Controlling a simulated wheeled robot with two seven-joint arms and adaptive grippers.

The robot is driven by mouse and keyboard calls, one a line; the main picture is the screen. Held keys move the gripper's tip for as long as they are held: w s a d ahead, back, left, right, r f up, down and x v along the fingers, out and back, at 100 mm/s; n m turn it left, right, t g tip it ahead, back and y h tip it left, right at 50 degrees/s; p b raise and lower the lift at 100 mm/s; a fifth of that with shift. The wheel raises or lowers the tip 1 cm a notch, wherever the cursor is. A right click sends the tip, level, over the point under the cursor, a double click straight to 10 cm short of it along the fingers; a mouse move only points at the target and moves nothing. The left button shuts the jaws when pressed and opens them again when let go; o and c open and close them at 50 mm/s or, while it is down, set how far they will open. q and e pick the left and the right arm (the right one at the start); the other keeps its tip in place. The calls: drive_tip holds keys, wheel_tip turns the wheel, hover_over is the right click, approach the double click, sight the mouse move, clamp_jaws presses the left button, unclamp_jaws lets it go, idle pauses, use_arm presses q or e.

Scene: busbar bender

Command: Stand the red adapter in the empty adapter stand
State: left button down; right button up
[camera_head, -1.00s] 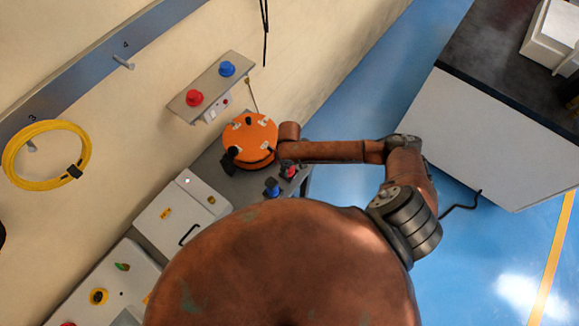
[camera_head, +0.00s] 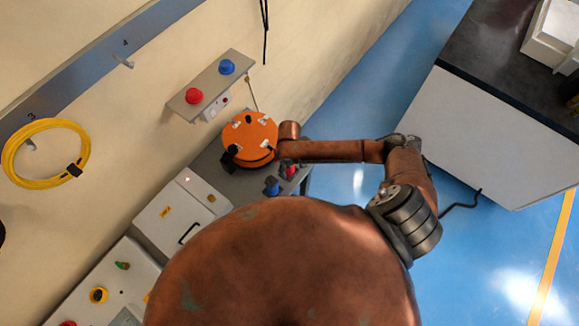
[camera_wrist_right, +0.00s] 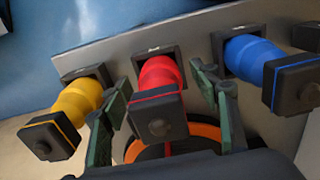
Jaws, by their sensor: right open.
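The red adapter (camera_wrist_right: 158,78) sits in the middle socket of a grey plate in the right wrist view, its black square end toward the camera. My right gripper (camera_wrist_right: 162,100) is open, one green-padded finger on each side of the red adapter, with gaps visible. In the head view the red adapter (camera_head: 290,172) shows only partly beneath my right gripper (camera_head: 287,163). A yellow adapter (camera_wrist_right: 78,98) stands to its left and a blue adapter (camera_wrist_right: 252,55) to its right in the wrist view. My left gripper is out of view.
An orange round turret (camera_head: 250,138) stands close beside the adapters in the head view. A grey wall shelf (camera_head: 211,84) carries red and blue knob-like parts. A white box with a black handle (camera_head: 188,233) stands nearby. My own body covers the lower middle.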

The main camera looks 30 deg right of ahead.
wheel_tip(320, 180, up, 12)
drive_tip(key=shift+f, duration=0.1)
idle(0.7)
drive_tip(key=s+a+t+y, duration=0.1)
drive_tip(key=a, duration=0.1)
drive_tip(key=s+a+f+y, duration=0.1)
drive_tip(key=s+a, duration=0.1)
drive_tip(key=a, duration=0.1)
drive_tip(key=s+a+t, duration=0.1)
drive_tip(key=s+a, duration=0.1)
drive_tip(key=shift+s+a+f+t+y, duration=0.2)
drive_tip(key=shift+f+t+y, duration=0.1)
drive_tip(key=shift+f+y, duration=0.1)
drive_tip(key=s+d+m+t+h, duration=0.1)
drive_tip(key=s+d+m+h, duration=0.3)
drive_tip(key=s+d, duration=1.05)
wheel_tip(320, 180, down, 41)
drive_tip(key=s+g+b, duration=0.1)
drive_tip(key=s+b, duration=0.1)
drive_tip(key=b, duration=0.8)
drive_tip(key=s+f+b, duration=0.4)
drive_tip(key=s+f, duration=0.5)
drive_tip(key=f, duration=0.3)
drive_tip(key=s+f+g+y+b, duration=0.1)
drive_tip(key=s+f+b, duration=0.3)
drive_tip(key=s+f, duration=0.5)
wheel_tip(320, 180, down, 4)
drive_tip(key=shift+s+a+f+n+g, duration=0.1)
drive_tip(key=shift+s+a+n+g, duration=0.2)
drive_tip(key=shift+s+n, duration=0.1)
